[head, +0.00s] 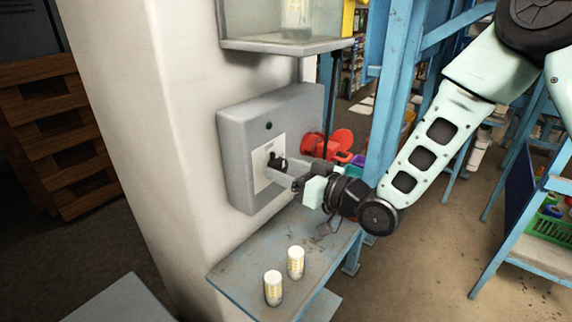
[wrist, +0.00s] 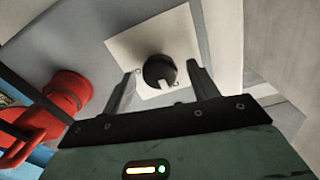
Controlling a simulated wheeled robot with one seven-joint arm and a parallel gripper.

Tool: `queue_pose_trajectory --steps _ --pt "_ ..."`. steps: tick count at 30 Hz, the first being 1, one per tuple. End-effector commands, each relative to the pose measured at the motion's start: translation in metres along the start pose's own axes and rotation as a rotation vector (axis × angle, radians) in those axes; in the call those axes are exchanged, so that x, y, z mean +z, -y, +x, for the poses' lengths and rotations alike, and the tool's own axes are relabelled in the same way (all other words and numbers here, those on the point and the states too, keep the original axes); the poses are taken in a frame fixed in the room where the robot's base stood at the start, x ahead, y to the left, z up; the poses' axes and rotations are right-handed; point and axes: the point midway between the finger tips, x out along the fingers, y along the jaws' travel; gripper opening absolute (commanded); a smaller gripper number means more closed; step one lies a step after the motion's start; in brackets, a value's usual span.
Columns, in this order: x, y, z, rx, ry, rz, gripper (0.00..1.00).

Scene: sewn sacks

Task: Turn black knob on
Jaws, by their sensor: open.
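The black knob (head: 277,162) sits on a pale plate (head: 263,180) on the front of a grey box fixed to the pillar. In the wrist view the round black knob (wrist: 159,71) has a white mark at its lower edge. My gripper (head: 285,178) is at the plate in the head view, with its fingers pointing at the knob. In the wrist view my gripper (wrist: 162,90) is open, one finger on each side of the knob, with gaps between. Whether the fingertips reach past the knob's face I cannot tell.
The grey box (head: 234,160) has a small dark button above the plate. A blue-edged shelf (head: 240,272) below holds two white cylinders (head: 284,275). Another shelf (head: 285,44) is above.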

Motion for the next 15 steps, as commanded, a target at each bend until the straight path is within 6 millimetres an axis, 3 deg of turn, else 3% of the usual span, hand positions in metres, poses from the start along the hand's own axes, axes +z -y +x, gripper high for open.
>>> queue_pose_trajectory --steps 11,15 --pt "0.0004 -0.0001 0.0061 0.0 0.0 0.0 0.59" --pt "0.0003 -0.0001 0.006 0.0 0.0 0.0 0.2"
